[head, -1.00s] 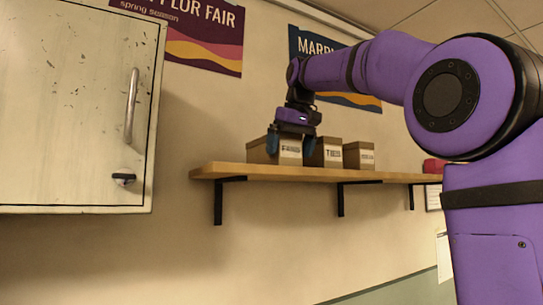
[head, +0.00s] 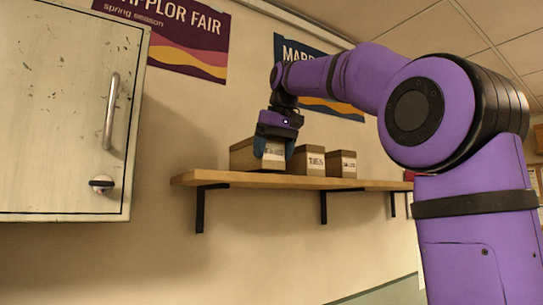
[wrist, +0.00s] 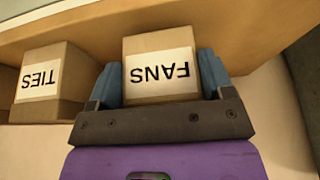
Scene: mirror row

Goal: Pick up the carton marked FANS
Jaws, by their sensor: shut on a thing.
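The carton marked FANS (head: 243,155) is brown with a white label and sits at the left of the row on the wooden shelf (head: 225,179). In the wrist view its label FANS (wrist: 160,74) reads upside down, between the two blue fingers. My gripper (head: 273,150) reaches it from above and is shut on it, one finger at each side. In the head view a finger covers part of the label. Whether the carton still touches the shelf is hard to tell.
A cabinet (head: 65,110) hangs at the left.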

